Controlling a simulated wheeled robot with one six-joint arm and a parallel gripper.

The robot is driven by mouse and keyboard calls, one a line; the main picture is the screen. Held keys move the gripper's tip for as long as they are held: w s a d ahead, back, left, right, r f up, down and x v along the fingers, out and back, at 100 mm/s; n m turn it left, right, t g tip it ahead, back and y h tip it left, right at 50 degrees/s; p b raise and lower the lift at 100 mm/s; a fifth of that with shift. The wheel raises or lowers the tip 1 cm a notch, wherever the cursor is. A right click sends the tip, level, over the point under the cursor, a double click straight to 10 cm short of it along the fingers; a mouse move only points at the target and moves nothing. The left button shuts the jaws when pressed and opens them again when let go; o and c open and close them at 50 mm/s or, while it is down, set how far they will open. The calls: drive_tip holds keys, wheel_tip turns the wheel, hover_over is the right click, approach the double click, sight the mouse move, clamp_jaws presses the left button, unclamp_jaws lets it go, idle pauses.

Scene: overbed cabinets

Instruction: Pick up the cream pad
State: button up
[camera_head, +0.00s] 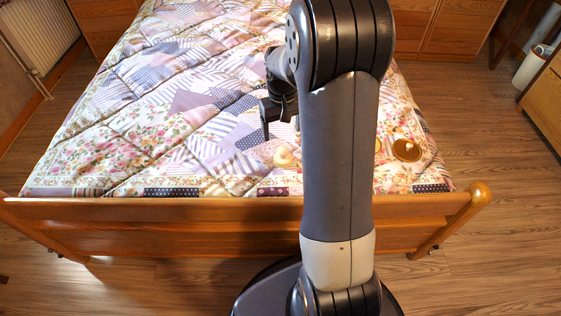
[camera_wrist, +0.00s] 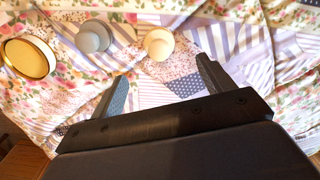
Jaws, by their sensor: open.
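A small round cream-coloured piece, which looks like the cream pad (camera_head: 283,157), lies on the patchwork quilt near the foot of the bed. In the wrist view the cream pad (camera_wrist: 158,43) shows a paler raised rim and lies just beyond the fingertips, between their lines. My gripper (camera_head: 281,120) is above the quilt, farther from the footboard than the pad. In the wrist view my gripper (camera_wrist: 162,70) is open, with nothing between its fingers. My arm hides part of the quilt to the right of the pad in the head view.
A grey round object (camera_wrist: 92,37) lies beside the pad in the wrist view, with a round gold-rimmed dish (camera_wrist: 30,57) farther left. The dish (camera_head: 406,150) also shows right of my arm. The wooden footboard (camera_head: 150,212) stands between my base and the quilt (camera_head: 130,110).

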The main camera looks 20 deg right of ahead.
sight(283, 149)
drive_tip(key=shift+w+f, duration=0.2)
drive_tip(key=shift+f, duration=0.2)
drive_tip(key=f+b, duration=0.4)
drive_tip(key=f, duration=0.6)
drive_tip(key=shift+d+f, duration=0.2)
drive_tip(key=shift+r, duration=0.1)
drive_tip(key=c, duration=1.1)
wheel_tip(283, 149, up, 10)
drive_tip(key=p, duration=0.3)
drive_tip(key=shift+p, duration=0.3)
